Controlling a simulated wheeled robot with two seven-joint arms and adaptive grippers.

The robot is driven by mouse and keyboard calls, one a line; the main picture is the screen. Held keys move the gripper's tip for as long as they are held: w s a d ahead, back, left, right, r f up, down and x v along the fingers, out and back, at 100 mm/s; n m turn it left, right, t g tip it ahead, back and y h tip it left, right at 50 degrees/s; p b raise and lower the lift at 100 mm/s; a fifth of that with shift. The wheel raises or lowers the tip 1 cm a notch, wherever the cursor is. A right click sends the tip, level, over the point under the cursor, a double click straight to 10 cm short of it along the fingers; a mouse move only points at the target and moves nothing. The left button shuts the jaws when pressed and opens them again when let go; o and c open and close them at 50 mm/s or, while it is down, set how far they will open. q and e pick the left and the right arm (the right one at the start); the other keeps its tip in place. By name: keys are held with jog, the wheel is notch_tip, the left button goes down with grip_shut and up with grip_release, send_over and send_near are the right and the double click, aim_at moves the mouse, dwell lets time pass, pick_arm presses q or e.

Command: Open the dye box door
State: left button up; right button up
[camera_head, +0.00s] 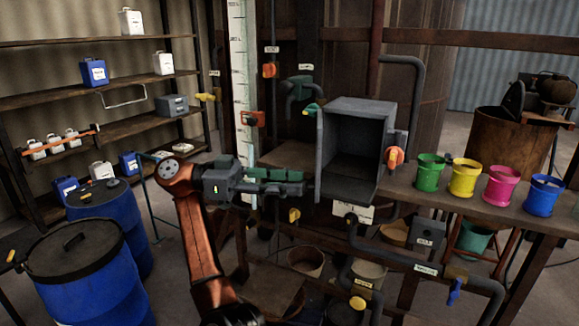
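The dye box (377,108) is a grey box at the middle of the head view, with its dark inside showing through the open front. A thin grey panel, which looks like its door (320,150), stands nearly edge-on along the box's left side, swung out. A small teal handle-like part (311,109) sits by its upper left.
Green (430,172), yellow (464,178), pink (500,186) and blue (543,195) pails line the bench at right. An orange valve handle (395,158) is at the box's right. Pipes run below. Blue drums (85,285) and shelves (90,85) stand at left.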

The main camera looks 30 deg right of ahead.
notch_tip(320, 180, up, 9)
jog(key=shift+r, duration=0.15)
jog(key=shift+c, duration=0.5)
